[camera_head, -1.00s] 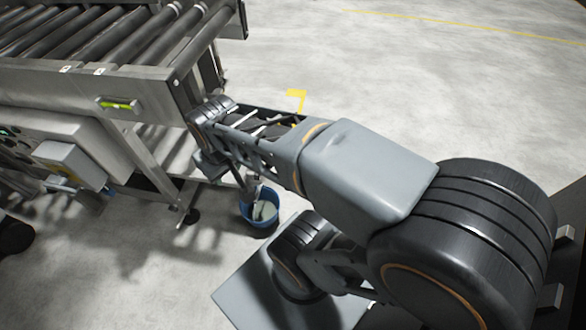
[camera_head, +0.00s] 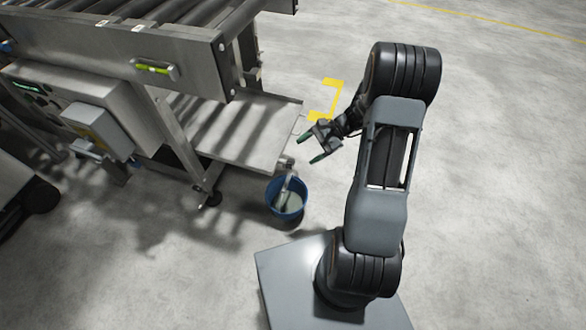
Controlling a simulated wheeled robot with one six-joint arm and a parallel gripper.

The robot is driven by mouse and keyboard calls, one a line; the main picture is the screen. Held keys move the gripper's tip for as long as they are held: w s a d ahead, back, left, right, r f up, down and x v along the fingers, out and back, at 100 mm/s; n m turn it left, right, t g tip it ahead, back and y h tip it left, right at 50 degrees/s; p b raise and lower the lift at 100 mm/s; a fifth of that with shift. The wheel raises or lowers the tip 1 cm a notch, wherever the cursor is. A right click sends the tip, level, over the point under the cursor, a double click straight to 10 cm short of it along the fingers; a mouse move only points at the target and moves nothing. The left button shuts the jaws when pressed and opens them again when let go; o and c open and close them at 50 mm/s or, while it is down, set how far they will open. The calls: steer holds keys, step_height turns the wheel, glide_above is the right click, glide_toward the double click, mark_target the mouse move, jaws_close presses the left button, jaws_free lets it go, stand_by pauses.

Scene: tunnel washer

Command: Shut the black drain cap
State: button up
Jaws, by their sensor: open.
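My gripper (camera_head: 311,149) has green-tipped fingers and is open and empty. It appears just right of the drip tray's corner, above and right of the blue bucket. A grey drain spout (camera_head: 285,163) shows at the tray's front corner, with a pale pipe or stream running down into the bucket. I cannot make out the black drain cap; it is too small or hidden at this distance. The gripper looks apart from the spout.
The steel drip tray (camera_head: 244,142) lies under the roller conveyor (camera_head: 150,25). The blue bucket (camera_head: 286,210) stands on the floor below the spout. A lime-green handle (camera_head: 151,67) is on the conveyor side. The floor at right is clear beyond a yellow mark (camera_head: 332,84).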

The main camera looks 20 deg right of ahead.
steer(key=w+d+f+m+t+y+b, duration=0.1)
steer(key=d+f+m+t+y, duration=0.1)
steer(key=d+f+m+t, duration=0.3)
steer(key=w+f+m+y+b, duration=0.1)
steer(key=f+m, duration=0.1)
steer(key=f, duration=0.6)
steer(key=m+t+b, duration=0.2)
steer(key=m+t, duration=0.3)
steer(key=t, duration=0.1)
glide_toward(293, 164)
steer(key=b+x, duration=0.1)
steer(key=x, duration=0.9)
steer(key=shift+w+a+f+b, duration=0.1)
steer(key=shift+w+f+b, duration=0.15)
steer(key=shift+b, duration=0.1)
steer(key=shift+c, duration=0.2)
steer(key=shift+s+m, duration=0.1)
steer(key=shift+m, duration=0.2)
steer(key=c, duration=0.9)
